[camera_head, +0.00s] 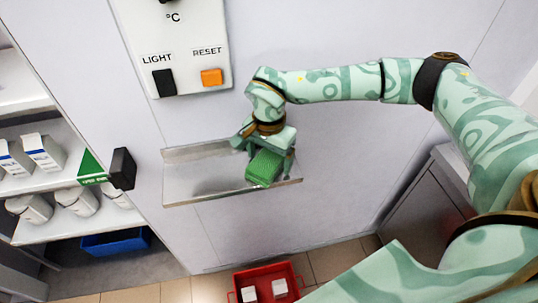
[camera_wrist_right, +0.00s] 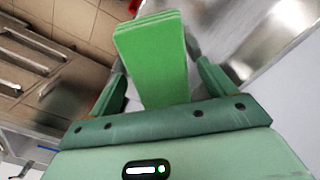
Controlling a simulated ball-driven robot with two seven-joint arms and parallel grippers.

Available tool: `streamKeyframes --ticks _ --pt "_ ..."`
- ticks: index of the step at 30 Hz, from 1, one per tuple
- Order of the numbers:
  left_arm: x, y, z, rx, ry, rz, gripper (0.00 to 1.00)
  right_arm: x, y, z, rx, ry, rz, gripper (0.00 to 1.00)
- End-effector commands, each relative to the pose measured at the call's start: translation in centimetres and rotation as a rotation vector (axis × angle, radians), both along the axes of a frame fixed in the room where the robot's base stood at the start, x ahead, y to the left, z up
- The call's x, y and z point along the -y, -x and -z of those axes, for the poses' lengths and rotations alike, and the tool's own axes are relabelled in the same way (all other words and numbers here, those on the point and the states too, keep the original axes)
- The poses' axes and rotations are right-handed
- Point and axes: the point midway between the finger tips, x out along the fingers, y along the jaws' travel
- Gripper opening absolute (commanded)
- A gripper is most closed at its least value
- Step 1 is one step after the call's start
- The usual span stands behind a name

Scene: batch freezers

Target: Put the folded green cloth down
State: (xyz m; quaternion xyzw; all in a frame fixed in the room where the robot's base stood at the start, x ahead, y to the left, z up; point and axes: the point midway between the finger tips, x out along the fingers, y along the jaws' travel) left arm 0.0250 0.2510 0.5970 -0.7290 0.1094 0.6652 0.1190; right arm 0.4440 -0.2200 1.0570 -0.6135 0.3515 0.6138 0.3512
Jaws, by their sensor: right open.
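The folded green cloth (camera_head: 264,168) is at the right part of a metal wall shelf (camera_head: 205,180) in the head view. My right gripper (camera_head: 268,150) is right at the cloth, pointing down at the shelf. In the right wrist view the cloth (camera_wrist_right: 152,60) lies between the two fingers of the right gripper (camera_wrist_right: 158,62), which stand apart with gaps at its sides. The gripper is open. I cannot tell whether the cloth's underside fully rests on the shelf. My left gripper is not in view.
A control panel with a black LIGHT switch (camera_head: 164,83) and an orange RESET switch (camera_head: 211,77) is above the shelf. Shelves with white cartons (camera_head: 44,151) stand at left, behind a black handle (camera_head: 122,168). A red crate (camera_head: 269,269) and a blue bin (camera_head: 115,242) are below.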

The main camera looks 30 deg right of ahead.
Motion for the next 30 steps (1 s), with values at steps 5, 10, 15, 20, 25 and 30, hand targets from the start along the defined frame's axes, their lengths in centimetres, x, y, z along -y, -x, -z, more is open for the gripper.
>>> streamKeyframes --ticks 5,10,15,20,25,30 --pt "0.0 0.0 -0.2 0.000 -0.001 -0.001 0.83 0.0 -0.1 -1.2 0.004 -0.001 -0.001 0.83" --pt "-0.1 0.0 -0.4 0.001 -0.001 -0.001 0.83 0.0 -0.1 -4.9 0.007 0.000 0.000 0.83" --pt "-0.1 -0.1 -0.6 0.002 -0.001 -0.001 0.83 0.0 -0.1 -8.9 0.005 -0.001 0.000 0.83" --pt "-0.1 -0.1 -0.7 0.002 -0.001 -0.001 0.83 0.0 -0.1 -11.4 0.002 0.000 0.001 0.83" --pt "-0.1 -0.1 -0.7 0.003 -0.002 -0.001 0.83 0.0 0.0 -12.3 0.001 -0.001 0.000 0.83" --pt "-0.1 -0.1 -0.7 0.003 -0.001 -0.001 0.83 0.0 0.0 -12.3 0.000 0.000 0.000 0.83"
